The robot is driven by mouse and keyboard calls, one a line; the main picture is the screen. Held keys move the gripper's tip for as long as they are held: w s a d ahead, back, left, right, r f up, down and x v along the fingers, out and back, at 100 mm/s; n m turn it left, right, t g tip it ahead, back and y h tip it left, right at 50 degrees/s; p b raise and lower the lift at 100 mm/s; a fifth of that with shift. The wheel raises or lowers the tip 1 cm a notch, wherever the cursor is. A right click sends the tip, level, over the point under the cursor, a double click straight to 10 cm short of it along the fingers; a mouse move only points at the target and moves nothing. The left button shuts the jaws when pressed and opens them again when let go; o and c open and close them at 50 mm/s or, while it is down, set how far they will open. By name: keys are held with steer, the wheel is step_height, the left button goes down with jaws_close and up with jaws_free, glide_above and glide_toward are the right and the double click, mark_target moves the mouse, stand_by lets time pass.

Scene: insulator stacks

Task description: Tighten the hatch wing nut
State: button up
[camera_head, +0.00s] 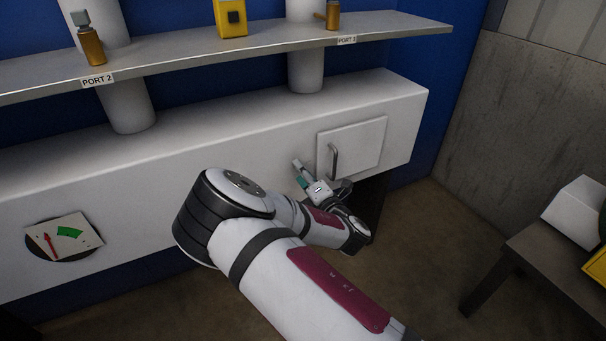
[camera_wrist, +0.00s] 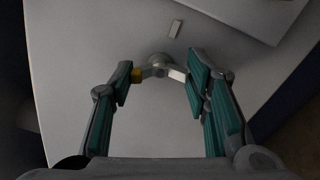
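The white hatch (camera_head: 358,142) is on the right of the white cabinet front, closed, with a grey bar handle (camera_head: 333,160); its edge shows at the top right of the wrist view (camera_wrist: 265,12). A grey wing nut (camera_wrist: 158,60) with a round hub and two spread wings is on the white surface beside the hatch. One wing ends in yellow, the other in white. My gripper (camera_head: 301,174) is at the cabinet front, left of the handle. In the wrist view my gripper (camera_wrist: 160,72) is open, its teal-padded fingers on either side of the wings, apparently with small gaps. The nut cannot be made out in the head view.
A small pale rectangular mark or piece (camera_wrist: 175,28) is just beyond the nut. A metal shelf (camera_head: 200,53) runs above. A dark table (camera_head: 545,255) with boxes stands at the right.

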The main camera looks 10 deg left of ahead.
steer(key=shift+c, duration=0.6)
steer(key=shift+m, duration=0.3)
steer(key=m+b, duration=0.1)
steer(key=m, duration=2)
steer(key=shift+m, duration=0.3)
steer(key=o, duration=1.2)
steer(key=shift+c, duration=0.2)
